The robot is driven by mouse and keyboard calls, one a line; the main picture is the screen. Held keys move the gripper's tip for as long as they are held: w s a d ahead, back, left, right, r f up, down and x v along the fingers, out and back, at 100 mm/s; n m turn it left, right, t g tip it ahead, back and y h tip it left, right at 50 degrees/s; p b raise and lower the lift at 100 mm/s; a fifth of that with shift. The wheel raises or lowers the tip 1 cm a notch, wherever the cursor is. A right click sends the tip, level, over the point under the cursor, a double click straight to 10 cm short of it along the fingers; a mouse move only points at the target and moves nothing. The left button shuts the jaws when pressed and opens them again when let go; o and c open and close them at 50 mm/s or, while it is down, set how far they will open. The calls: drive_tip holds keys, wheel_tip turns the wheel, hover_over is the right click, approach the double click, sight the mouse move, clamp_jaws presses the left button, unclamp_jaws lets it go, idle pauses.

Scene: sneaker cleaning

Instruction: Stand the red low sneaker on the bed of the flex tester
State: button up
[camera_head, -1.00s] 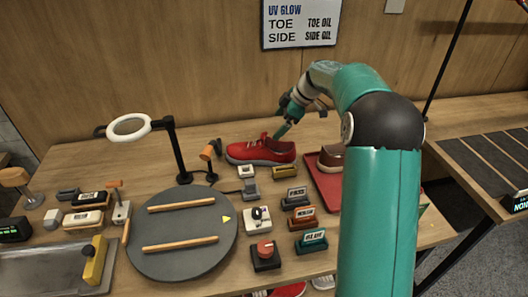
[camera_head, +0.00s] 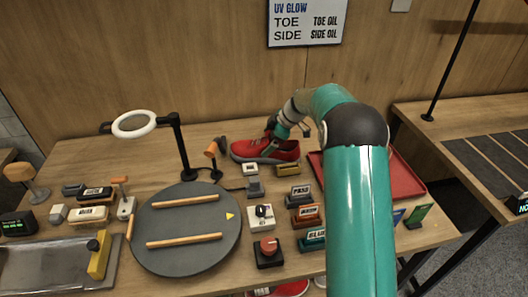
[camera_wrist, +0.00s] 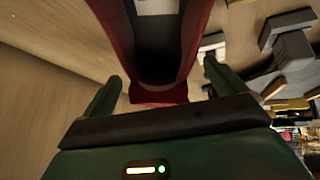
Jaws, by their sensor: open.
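The red low sneaker (camera_head: 252,149) stands upright on the wooden table near the back wall, toe to the left. My gripper (camera_head: 281,136) is at its heel end, from above and behind, and hides part of its opening. In the wrist view the sneaker (camera_wrist: 158,92) lies between the two spread fingers of my gripper (camera_wrist: 162,72). A gap shows on each side, so the fingers are open around the heel without visible contact. I cannot tell for sure which fixture is the flex tester.
A grey round plate (camera_head: 165,225) with two wooden bars is at centre left. A ring lamp (camera_head: 134,124) stands behind it. Several labelled blocks and a red-knobbed box (camera_head: 268,252) are in front of the sneaker. A red tray (camera_head: 402,180) is at right, partly behind my arm.

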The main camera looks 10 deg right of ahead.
drive_tip(key=x, duration=0.2)
drive_tip(key=shift+w+a+f, duration=0.1)
drive_tip(key=shift+a+f, duration=0.05)
drive_tip(key=shift+f, duration=0.15)
drive_tip(key=shift+c, duration=0.3)
drive_tip(key=c, duration=1.4)
drive_tip(key=shift+o, duration=0.2)
drive_tip(key=shift+r, duration=0.15)
drive_tip(key=shift+r, duration=0.5)
drive_tip(key=s+r, duration=1.1)
drive_tip(key=s, duration=0.3)
drive_tip(key=shift+d+r, duration=0.3)
drive_tip(key=shift+r, duration=0.05)
